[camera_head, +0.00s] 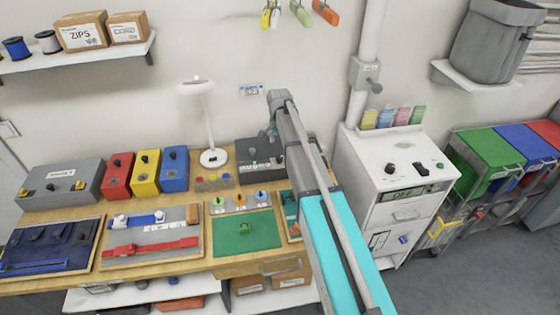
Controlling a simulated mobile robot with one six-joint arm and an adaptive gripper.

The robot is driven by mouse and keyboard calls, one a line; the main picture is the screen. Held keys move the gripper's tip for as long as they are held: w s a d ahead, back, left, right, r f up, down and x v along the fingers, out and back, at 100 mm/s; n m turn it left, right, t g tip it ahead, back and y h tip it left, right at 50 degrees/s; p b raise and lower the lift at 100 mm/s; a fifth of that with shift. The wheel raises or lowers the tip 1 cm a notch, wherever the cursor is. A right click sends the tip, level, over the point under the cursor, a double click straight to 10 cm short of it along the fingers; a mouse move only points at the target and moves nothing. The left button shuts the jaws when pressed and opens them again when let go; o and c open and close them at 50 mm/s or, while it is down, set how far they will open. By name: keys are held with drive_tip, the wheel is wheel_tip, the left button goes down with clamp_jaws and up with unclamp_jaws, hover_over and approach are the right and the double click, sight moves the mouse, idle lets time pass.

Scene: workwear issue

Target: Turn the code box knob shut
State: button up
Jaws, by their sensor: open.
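A dark grey box (246,160) stands at the back of the wooden workbench, right of the white lamp. It looks like the code box, but I cannot read a label naming it. My arm hides its right part. My gripper (268,133) is at the far end of the arm, small in view, just above or in front of this box. The gripper is open and I see nothing held in it. I cannot tell whether it touches the box. The knob's setting is too small and too covered to make out.
Red (118,175), yellow (145,172) and blue (175,168) boxes stand left of the lamp (212,155). A green mat (230,245) and trays lie in front. A white cabinet (402,160) with black knobs stands at the right.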

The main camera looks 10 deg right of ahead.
sight(280, 156)
drive_tip(key=shift+f+b, duration=3.35)
drive_tip(key=shift+f, duration=0.3)
clamp_jaws()
